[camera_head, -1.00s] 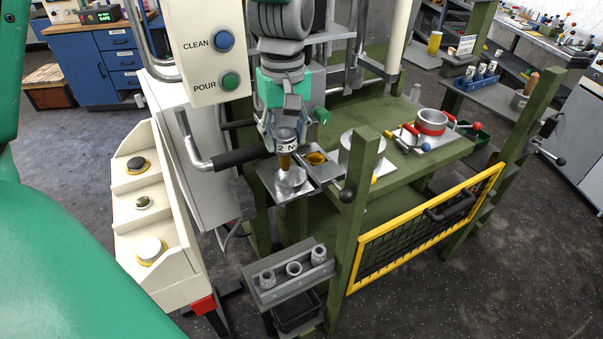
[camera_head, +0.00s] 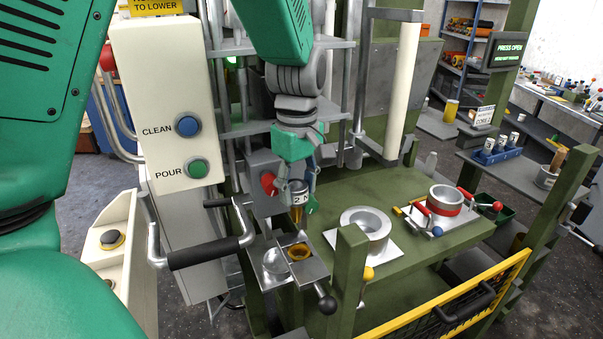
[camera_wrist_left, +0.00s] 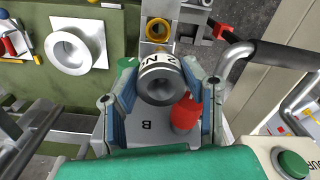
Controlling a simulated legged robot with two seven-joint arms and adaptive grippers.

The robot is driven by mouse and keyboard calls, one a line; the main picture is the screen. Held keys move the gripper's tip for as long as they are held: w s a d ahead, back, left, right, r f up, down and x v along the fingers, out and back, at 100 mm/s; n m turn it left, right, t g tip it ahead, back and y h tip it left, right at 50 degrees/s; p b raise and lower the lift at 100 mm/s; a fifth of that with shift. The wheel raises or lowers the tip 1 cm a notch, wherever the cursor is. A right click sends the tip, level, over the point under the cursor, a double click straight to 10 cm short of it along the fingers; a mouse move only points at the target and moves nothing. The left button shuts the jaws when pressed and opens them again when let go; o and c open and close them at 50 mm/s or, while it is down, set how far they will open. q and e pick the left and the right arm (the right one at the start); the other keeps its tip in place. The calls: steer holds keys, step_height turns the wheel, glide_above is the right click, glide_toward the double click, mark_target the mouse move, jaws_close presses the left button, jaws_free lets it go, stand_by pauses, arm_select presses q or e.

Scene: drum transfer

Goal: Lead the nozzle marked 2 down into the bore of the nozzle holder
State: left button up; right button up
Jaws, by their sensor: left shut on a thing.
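My left gripper (camera_head: 297,190) is shut on the nozzle marked 2 (camera_head: 299,197), a pale-banded metal piece with a brass tip pointing down. In the wrist view the nozzle (camera_wrist_left: 161,80) sits between both fingers (camera_wrist_left: 160,98), its wide mouth facing the camera. Below it in the head view is a grey plate with a brass-ringed bore (camera_head: 299,252), which appears to be the nozzle holder. The ring also shows in the wrist view (camera_wrist_left: 158,22). The brass tip is apart from the ring, above it in the picture. My right gripper is not in view.
A black-gripped lever (camera_head: 210,252) juts out left of the plate. A shiny round dish (camera_head: 275,261) lies beside the ring. A post (camera_head: 347,280) stands in front, right. A silver ring mould (camera_head: 367,226) and a red-banded pot (camera_head: 445,200) stand on the green table (camera_head: 400,180).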

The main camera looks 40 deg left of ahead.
mark_target(300, 221)
arm_select(q)
steer(key=shift+w+d+f, duration=0.15)
steer(key=shift+f, duration=0.5)
steer(key=shift+w+d+f, duration=0.1)
steer(key=shift+w+f, duration=0.05)
steer(key=shift+f, duration=0.5)
steer(key=shift+a+f, duration=0.15)
steer(key=shift+f, duration=2.4)
steer(key=shift+s, duration=0.15)
